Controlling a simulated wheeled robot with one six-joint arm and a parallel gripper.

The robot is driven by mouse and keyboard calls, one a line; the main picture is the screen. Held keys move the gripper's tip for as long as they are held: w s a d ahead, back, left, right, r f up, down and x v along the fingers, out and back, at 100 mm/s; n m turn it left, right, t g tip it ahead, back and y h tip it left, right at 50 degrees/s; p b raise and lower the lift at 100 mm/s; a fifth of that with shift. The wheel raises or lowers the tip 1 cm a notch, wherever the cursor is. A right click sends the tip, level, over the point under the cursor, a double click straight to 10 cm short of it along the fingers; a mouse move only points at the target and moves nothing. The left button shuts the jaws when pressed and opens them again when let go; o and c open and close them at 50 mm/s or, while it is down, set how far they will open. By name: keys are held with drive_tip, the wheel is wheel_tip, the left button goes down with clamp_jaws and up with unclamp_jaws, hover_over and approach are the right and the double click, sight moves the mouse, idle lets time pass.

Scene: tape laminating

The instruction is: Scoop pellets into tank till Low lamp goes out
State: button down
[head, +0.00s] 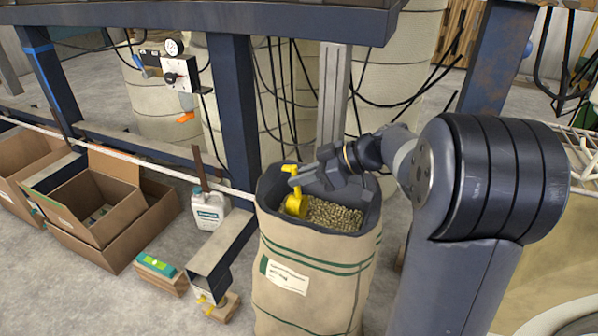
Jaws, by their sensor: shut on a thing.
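A large beige sack (312,282) with green stripes and a dark rolled rim stands open in the middle of the head view. Tan pellets (336,215) fill it below the rim. A yellow scoop (296,206) has its bowl at the pellets on the left side of the sack, with its handle rising above the rim. My gripper (298,178) reaches in from the right over the sack mouth and is shut on the scoop's handle. I cannot tell whether the scoop holds pellets. I cannot identify the tank or the Low lamp in this view.
A dark blue steel post (233,110) stands just behind and left of the sack. A white jug (208,210), open cardboard boxes (100,205) and a green-topped block (157,267) sit on the floor to the left. A gauge panel (177,68) and hanging black cables are behind.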

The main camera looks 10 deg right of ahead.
drive_tip(key=shift+s+d+f, duration=0.15)
drive_tip(key=shift+d+f, duration=0.05)
drive_tip(key=shift+f, duration=0.6)
drive_tip(key=shift+g+h, duration=0.5)
drive_tip(key=shift+h, duration=0.3)
drive_tip(key=s+d+p, duration=0.1)
drive_tip(key=d+p, duration=0.1)
drive_tip(key=s+d+p, duration=0.2)
drive_tip(key=p, duration=0.1)
drive_tip(key=shift+s+d+r, duration=0.1)
drive_tip(key=shift+s+d, duration=0.05)
drive_tip(key=shift+d, duration=0.2)
drive_tip(key=h+p, duration=0.1)
drive_tip(key=p, duration=0.2)
drive_tip(key=g+h+p, duration=0.1)
drive_tip(key=p, duration=0.2)
drive_tip(key=g+h+p, duration=0.1)
drive_tip(key=p, duration=0.2)
drive_tip(key=shift+w+a+f+m+h+p, duration=0.25)
drive_tip(key=shift+a+m+h+p, duration=0.05)
drive_tip(key=shift+a+m+h, duration=0.1)
